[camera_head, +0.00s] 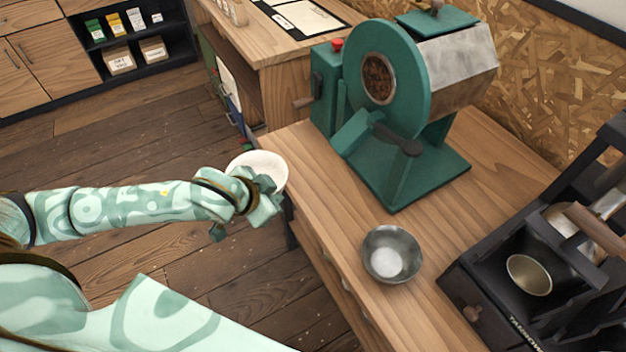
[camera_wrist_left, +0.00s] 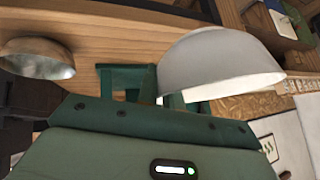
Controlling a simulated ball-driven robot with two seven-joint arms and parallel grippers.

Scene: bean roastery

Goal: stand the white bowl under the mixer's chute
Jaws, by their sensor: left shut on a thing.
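The white bowl (camera_head: 262,166) is held by my left gripper (camera_head: 266,196) just off the left edge of the wooden counter, over the floor side. In the left wrist view the white bowl (camera_wrist_left: 218,66) fills the upper middle. My left gripper is shut on it; the fingertips are partly hidden. The green mixer (camera_head: 386,85) stands on the counter to the right of the bowl, with a round drum window and a sloping green chute (camera_head: 357,130) low on its front. The counter below the chute is partly covered by the mixer's green base. My right gripper is not in view.
A metal bowl (camera_head: 391,254) with something white in it stands on the counter in front of the mixer. A black machine (camera_head: 545,275) stands at the right. Bare counter (camera_head: 325,195) lies left of the mixer's base. A second wooden cabinet (camera_head: 270,45) stands behind.

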